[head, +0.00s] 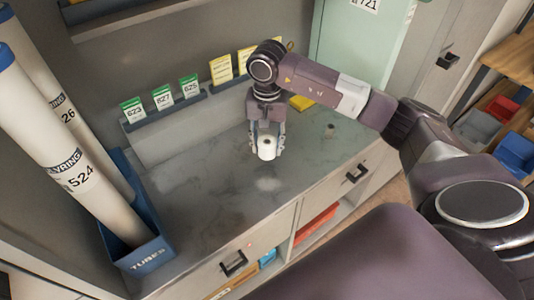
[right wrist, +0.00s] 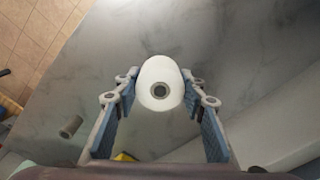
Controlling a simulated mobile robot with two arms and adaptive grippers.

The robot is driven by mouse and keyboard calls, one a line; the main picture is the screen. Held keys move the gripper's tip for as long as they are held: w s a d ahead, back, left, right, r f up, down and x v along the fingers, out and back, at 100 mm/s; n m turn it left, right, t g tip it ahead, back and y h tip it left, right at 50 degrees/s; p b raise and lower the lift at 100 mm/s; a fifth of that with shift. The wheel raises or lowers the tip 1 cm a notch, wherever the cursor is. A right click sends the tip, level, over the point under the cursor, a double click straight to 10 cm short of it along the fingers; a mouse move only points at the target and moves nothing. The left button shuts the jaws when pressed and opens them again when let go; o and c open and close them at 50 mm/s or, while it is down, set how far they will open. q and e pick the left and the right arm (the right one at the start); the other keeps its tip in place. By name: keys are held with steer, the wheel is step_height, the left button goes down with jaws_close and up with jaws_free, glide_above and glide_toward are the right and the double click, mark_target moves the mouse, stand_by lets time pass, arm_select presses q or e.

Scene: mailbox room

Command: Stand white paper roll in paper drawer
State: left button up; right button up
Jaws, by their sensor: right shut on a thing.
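The white paper roll (head: 267,144) is between the fingers of my right gripper (head: 267,151), above the grey marbled counter. In the right wrist view, the roll (right wrist: 160,67) shows its end with a dark round core, and the fingers of my right gripper (right wrist: 160,92) press on it from both sides. The roll looks upright and clear of the counter. Two drawer fronts with black handles show below the counter: a left one (head: 262,246) and a right one (head: 338,190). Both look shut. I cannot tell which is the paper drawer. My left gripper is out of view.
A blue bin (head: 150,258) marked TUBES holds tall white tubes (head: 75,165) at the left. Numbered green cards (head: 163,96) stand in a rack at the back. A small grey cylinder (right wrist: 71,126) stands on the counter. Open shelves with a red item (head: 315,225) lie below.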

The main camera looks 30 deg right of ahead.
mark_target(267, 164)
step_height(267, 164, down, 4)
steer(key=shift+f+p, duration=0.25)
steer(key=shift+p, duration=0.1)
steer(key=shift+f, duration=0.3)
steer(key=shift+f, duration=0.2)
steer(key=o, duration=1.2)
steer(key=shift+c, duration=0.2)
steer(key=shift+r, duration=0.2)
